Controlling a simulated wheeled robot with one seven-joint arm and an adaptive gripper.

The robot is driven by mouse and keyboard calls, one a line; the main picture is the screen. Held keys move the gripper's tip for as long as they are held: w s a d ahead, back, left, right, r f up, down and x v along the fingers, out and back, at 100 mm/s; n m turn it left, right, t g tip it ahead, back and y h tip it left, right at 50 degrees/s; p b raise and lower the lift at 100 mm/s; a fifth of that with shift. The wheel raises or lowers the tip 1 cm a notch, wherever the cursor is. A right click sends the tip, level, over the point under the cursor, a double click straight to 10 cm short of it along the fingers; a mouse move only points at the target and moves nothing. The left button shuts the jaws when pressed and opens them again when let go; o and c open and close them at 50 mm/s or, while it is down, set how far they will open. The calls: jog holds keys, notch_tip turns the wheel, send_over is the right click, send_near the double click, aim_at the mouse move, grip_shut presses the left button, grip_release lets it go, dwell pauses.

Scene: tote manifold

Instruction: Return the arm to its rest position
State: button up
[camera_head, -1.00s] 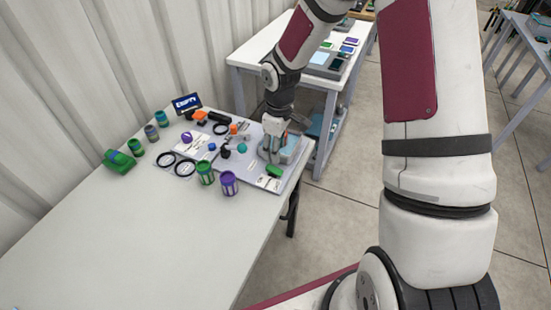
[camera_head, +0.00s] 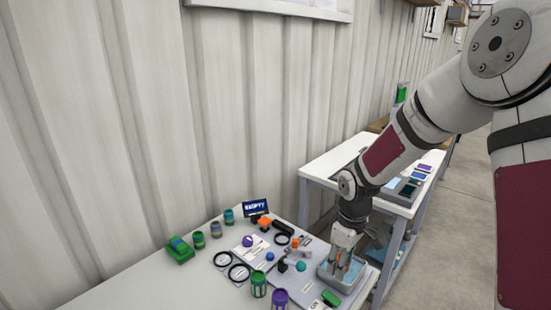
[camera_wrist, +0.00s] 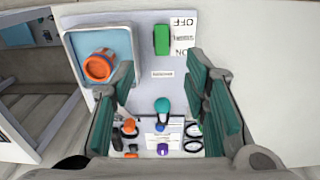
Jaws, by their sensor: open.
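My gripper (camera_head: 340,258) hangs fingers-down over the right end of the table, at the light blue tray (camera_head: 346,285). In the wrist view its green-padded fingers (camera_wrist: 162,95) are wide apart with nothing held between them. An orange jar (camera_wrist: 99,66) lies in the blue tray (camera_wrist: 121,39), to the left of the fingers; in the head view the gripper largely hides it. My arm reaches down to the table from the upper right, bent at the elbow.
A manifold board with a green switch (camera_wrist: 161,40), a teal knob (camera_wrist: 163,106) and rings (camera_wrist: 262,134) lies under the gripper. Green (camera_head: 258,285) and purple (camera_head: 280,298) cans stand in front. A second table (camera_head: 322,167) is behind, and a corrugated wall (camera_head: 150,120) runs along the back.

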jog(key=s+r+m+t+h, duration=0.1)
jog(key=s+r+m+t, duration=0.15)
jog(key=s+r, duration=0.7)
jog(key=s+r+m+t, duration=0.1)
jog(key=s+r+m, duration=0.4)
jog(key=r, duration=0.8)
jog(key=s+a+r+m+t+y, duration=0.1)
jog(key=s+r, duration=0.1)
jog(key=s, duration=0.8)
jog(key=shift+a+r, duration=0.2)
